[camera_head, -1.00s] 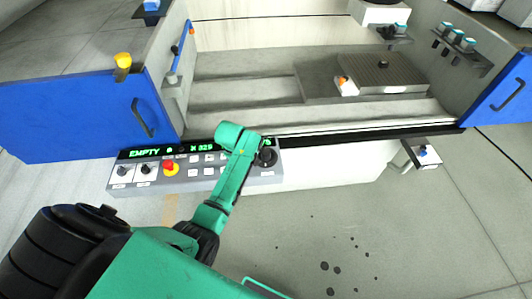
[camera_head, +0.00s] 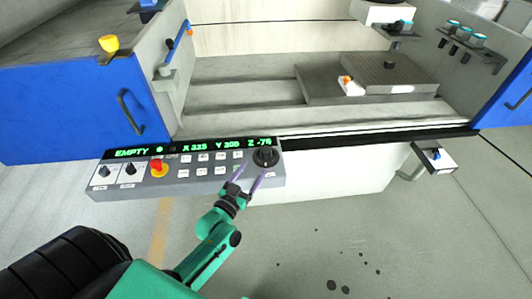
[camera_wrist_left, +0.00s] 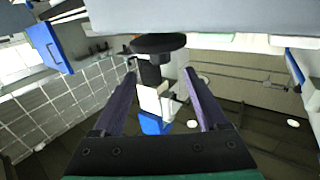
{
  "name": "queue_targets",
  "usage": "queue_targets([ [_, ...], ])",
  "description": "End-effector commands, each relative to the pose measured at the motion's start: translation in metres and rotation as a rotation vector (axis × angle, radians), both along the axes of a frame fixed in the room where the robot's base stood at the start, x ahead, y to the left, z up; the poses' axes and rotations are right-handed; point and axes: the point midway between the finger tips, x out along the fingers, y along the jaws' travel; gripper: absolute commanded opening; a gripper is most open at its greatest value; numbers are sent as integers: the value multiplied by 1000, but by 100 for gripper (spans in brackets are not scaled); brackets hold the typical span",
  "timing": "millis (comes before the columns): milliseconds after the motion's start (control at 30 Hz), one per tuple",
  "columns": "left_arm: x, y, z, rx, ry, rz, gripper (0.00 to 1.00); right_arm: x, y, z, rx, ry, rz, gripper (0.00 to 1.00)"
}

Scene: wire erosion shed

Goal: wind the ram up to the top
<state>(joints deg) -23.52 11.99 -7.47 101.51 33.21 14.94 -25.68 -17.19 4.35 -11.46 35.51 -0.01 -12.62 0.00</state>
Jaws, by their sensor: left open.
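The control panel (camera_head: 222,182) is a grey box with buttons and a green display reading EMPTY, X 325, Y 300 and Z -76. A round black knob (camera_head: 266,157) sits at its right end. My left gripper (camera_head: 250,176) is open, its purple fingers pointing up at the panel just below and left of the knob. In the left wrist view, a black disc-shaped knob (camera_wrist_left: 158,43) shows ahead, between and beyond the open fingers (camera_wrist_left: 161,85). No contact can be made out. My right gripper is not in view.
A red and yellow stop button (camera_head: 159,168) and two black switches are on the panel's left. Blue doors (camera_head: 75,110) flank the open machine bay. A grey block (camera_head: 390,75) lies inside. A small shelf (camera_head: 434,158) projects at the right. The floor in front is free.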

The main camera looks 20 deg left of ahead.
Motion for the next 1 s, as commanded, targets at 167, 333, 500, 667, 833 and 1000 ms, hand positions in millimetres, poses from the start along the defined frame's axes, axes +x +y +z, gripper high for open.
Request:
queue_targets([
  [167,51,-3,2,-1,-3,-1,76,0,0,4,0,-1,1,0],
  [333,86,-6,0,-1,0,-2,76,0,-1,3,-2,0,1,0],
  [500,98,-7,0,-1,2,-1,76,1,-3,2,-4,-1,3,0],
  [667,98,-7,0,-1,2,-2,76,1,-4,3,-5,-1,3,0],
  [833,98,-7,0,-1,2,-1,26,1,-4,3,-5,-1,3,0],
  [1000,98,-6,0,-2,2,1,0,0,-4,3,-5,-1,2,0],
])
